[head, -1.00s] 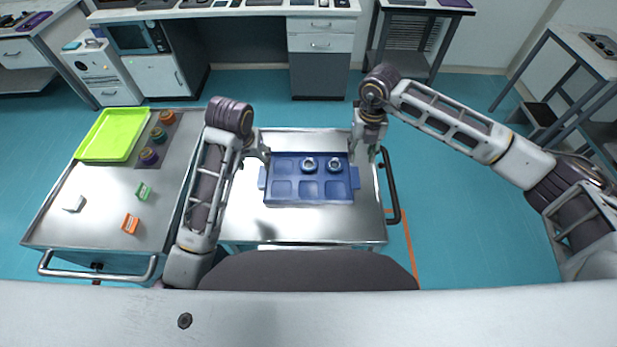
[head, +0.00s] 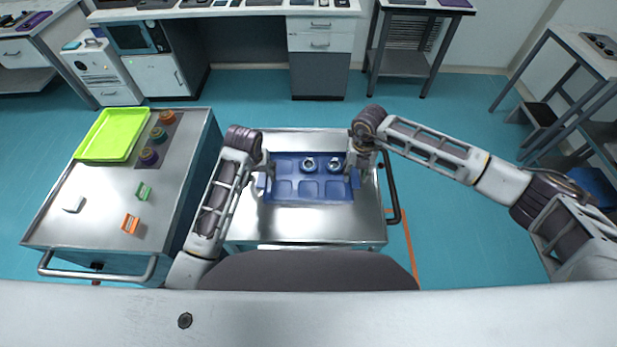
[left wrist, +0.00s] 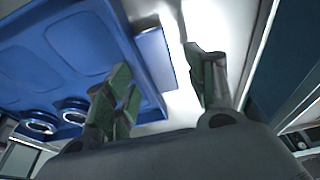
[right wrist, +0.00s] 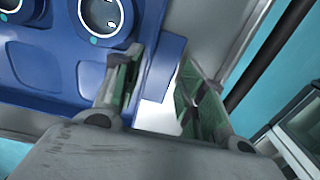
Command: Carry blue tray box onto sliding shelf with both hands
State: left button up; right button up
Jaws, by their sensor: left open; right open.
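The blue tray box (head: 312,196) lies flat on the steel top of the middle cart. It has several compartments, and two metal rings (head: 309,164) (head: 334,165) sit in its far row. My left gripper (head: 264,172) is at its left end; in the left wrist view the open fingers (left wrist: 160,88) point toward the side tab (left wrist: 155,58). My right gripper (head: 357,166) is at its right end; in the right wrist view the open fingers (right wrist: 157,84) are around or just above the other tab (right wrist: 170,58). Contact is unclear. I cannot tell which surface is the sliding shelf.
A cart (head: 98,210) on the left holds a green tray (head: 110,135), coloured round parts and small blocks. The middle cart (head: 300,228) has a dark handle (head: 391,190) on its right. Frame shelving (head: 580,80) stands at right.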

pick_arm(q)
jog(key=shift+f, duration=0.25)
pick_arm(e)
jog(key=shift+f, duration=0.3)
pick_arm(q)
jog(key=c, duration=0.9)
pick_arm(e)
grip_shut()
pick_arm(q)
grip_shut()
jog(key=shift+r+p, duration=0.25)
jog(key=shift+p, duration=0.05)
pick_arm(e)
jog(key=shift+r, duration=0.35)
